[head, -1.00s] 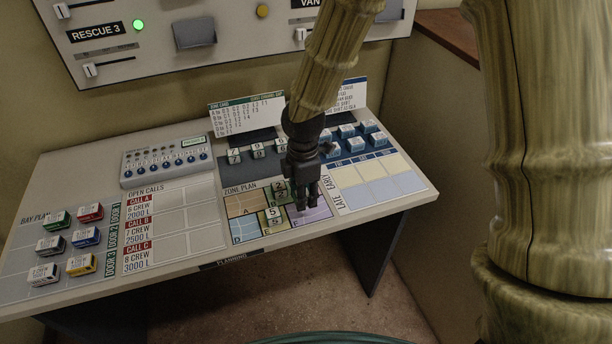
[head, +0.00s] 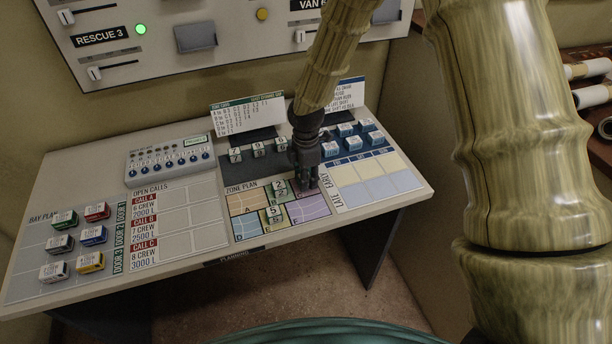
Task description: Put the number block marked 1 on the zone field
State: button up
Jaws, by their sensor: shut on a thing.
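The zone plan (head: 240,204) is a board of coloured, lettered fields on the sloping console. My gripper (head: 307,190) points down over its right part, just behind the bare purple field (head: 311,208). It is shut on a small block that its fingers mostly hide, and I cannot read its number. More number blocks (head: 259,151) stand in a row on the dark strip behind the plan.
Blue-and-white blocks (head: 345,130) stand close behind and right of my gripper, above the shift grid (head: 375,188). Upright cards (head: 247,115) stand at the back. Coloured blocks (head: 94,234) lie on the bay plan at left. The open calls grid (head: 190,217) is bare.

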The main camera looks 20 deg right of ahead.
jog(key=shift+f, duration=0.25)
jog(key=shift+f, duration=0.1)
jog(key=o, duration=0.9)
jog(key=shift+r+b, duration=1.55)
jog(key=shift+r, duration=4.55)
